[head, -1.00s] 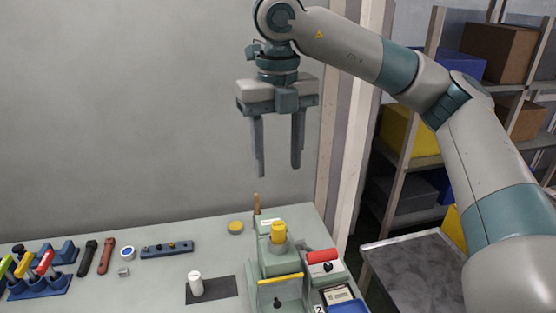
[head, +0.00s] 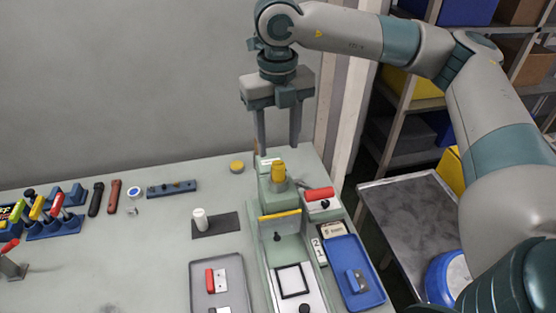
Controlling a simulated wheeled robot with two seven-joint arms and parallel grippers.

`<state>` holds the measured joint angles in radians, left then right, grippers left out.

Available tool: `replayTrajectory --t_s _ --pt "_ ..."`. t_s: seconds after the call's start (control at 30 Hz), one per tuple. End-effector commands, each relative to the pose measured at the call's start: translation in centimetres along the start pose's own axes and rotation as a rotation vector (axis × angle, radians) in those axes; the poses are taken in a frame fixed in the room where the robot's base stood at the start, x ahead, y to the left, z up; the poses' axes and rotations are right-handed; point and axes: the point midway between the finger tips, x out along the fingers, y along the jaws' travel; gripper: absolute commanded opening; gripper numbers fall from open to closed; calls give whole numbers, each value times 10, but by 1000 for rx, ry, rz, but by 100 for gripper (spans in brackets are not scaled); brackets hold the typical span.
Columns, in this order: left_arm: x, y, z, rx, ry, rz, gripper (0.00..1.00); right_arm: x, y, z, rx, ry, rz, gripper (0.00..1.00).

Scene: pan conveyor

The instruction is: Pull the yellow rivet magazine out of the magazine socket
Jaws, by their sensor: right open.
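The yellow rivet magazine (head: 279,174) stands upright in the grey-green magazine socket (head: 277,186) on the machine at the right of the bench. Its lower part is hidden inside the socket. My right gripper (head: 278,146) is open and empty, pointing straight down. My left gripper is not in view.
A red-handled part (head: 319,194) is close right of the socket. A blue tray (head: 354,272) and a grey tray (head: 219,288) flank the machine. A white cylinder (head: 200,219) stands on a dark mat.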

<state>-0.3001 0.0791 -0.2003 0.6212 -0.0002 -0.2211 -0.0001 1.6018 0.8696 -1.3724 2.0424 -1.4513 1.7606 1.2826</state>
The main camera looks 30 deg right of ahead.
Motion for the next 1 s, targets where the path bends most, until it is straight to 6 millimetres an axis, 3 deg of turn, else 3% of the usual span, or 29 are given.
replayTrajectory --t_s 0.3,0.5,0.93,0.97,1.0 --pt "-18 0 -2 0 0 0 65 49 0 -1 -1 4 0 46" --pt "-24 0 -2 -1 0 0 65 70 0 0 1 2 -1 46" --pt "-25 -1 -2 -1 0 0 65 78 0 0 0 0 0 46" --pt "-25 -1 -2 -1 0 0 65 78 0 0 0 0 0 44" --pt "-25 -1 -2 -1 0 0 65 78 0 0 0 0 0 35"
